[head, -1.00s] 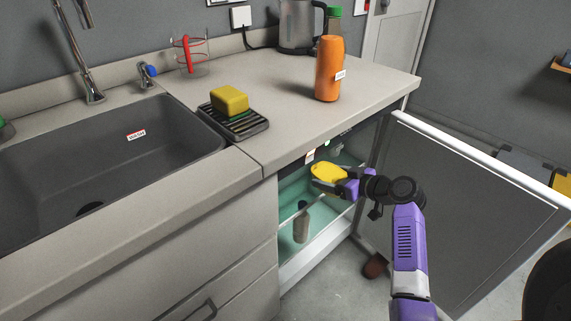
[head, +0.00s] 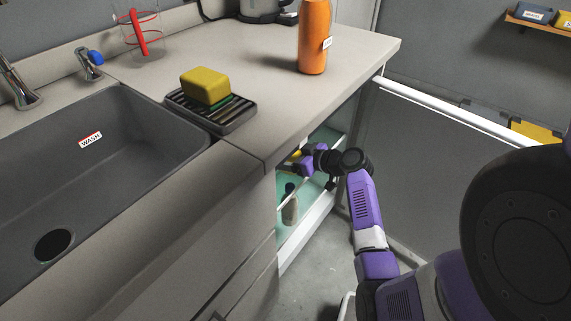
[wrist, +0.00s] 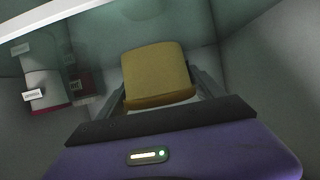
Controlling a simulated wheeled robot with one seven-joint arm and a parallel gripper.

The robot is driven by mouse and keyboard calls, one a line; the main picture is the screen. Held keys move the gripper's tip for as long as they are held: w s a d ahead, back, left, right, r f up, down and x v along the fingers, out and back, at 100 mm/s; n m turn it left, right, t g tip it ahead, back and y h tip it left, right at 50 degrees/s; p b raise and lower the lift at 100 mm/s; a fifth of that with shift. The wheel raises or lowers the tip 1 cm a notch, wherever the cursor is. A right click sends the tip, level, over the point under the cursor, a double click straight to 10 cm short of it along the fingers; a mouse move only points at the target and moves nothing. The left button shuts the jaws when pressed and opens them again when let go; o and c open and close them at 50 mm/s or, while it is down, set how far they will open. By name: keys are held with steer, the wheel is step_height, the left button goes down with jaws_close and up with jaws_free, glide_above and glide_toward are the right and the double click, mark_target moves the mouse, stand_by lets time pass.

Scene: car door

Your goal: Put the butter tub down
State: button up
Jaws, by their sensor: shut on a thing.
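The butter tub (wrist: 156,72), yellow, sits between the two fingers of my gripper (wrist: 160,85) in the wrist view. My gripper is shut on it. In the head view my gripper (head: 298,160) reaches into the open cabinet with the teal interior (head: 318,212), below the countertop.
A bottle (head: 290,204) stands low in the cabinet. Labelled items (wrist: 42,82) are left of the tub. The open door (head: 440,160) is right of my arm. The counter holds an orange bottle (head: 314,38) and a yellow sponge (head: 205,86) on a rack (head: 240,118).

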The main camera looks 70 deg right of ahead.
steer(key=shift+f+b, duration=0.45)
steer(key=shift+f, duration=1.2)
steer(key=shift+f, duration=0.1)
steer(key=o, duration=1.7)
steer(key=p+v, duration=0.2)
steer(key=v, duration=1)
steer(key=shift+s+a, duration=0.1)
